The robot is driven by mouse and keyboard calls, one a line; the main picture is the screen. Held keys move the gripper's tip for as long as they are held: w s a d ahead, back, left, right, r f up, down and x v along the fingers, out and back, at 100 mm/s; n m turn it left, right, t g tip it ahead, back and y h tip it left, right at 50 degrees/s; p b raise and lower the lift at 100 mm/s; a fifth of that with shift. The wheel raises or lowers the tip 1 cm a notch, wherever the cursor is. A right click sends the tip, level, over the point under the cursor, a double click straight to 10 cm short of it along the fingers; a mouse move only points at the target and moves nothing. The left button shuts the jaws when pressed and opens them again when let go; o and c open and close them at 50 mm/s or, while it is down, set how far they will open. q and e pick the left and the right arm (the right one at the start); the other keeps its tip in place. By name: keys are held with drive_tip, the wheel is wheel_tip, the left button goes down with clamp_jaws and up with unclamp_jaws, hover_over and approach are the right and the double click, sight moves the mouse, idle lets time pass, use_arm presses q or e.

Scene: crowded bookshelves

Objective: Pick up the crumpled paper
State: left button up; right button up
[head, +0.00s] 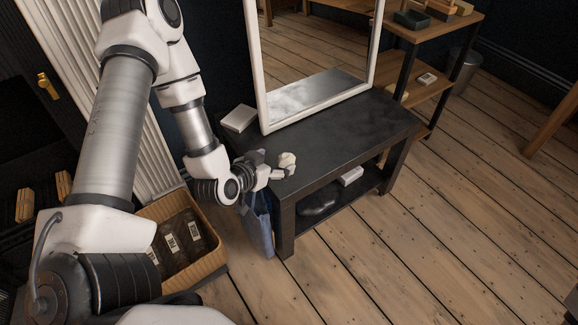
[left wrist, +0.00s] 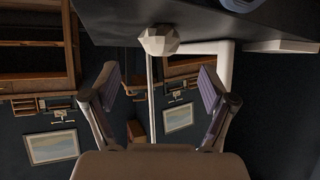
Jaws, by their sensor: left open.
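The crumpled paper (head: 287,160) is a small, pale, faceted ball on the black table (head: 345,130), near its left front corner. In the left wrist view the crumpled paper (left wrist: 158,40) shows at top centre, beyond the fingertips and roughly midway between them. My left gripper (head: 277,169) reaches in from the left over the table corner, close beside the paper. In the left wrist view the left gripper (left wrist: 160,82) is open, with its two fingers wide apart and nothing between them. The right gripper is in neither view.
A white-framed mirror (head: 263,95) stands on the table behind the paper. A white block (head: 238,118) lies at the table's back left. A white box (head: 350,176) sits on the lower shelf. A wicker basket (head: 207,268) of dark packs stands below my arm. Floor at right is clear.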

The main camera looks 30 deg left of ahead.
sight(286, 157)
use_arm(q)
drive_tip(key=b+x, duration=0.2)
drive_tip(key=x, duration=0.2)
drive_tip(key=shift+w+f, duration=0.1)
drive_tip(key=shift+w, duration=0.3)
drive_tip(key=shift+c, duration=0.4)
drive_tip(key=c, duration=0.8)
drive_tip(key=shift+r, duration=0.2)
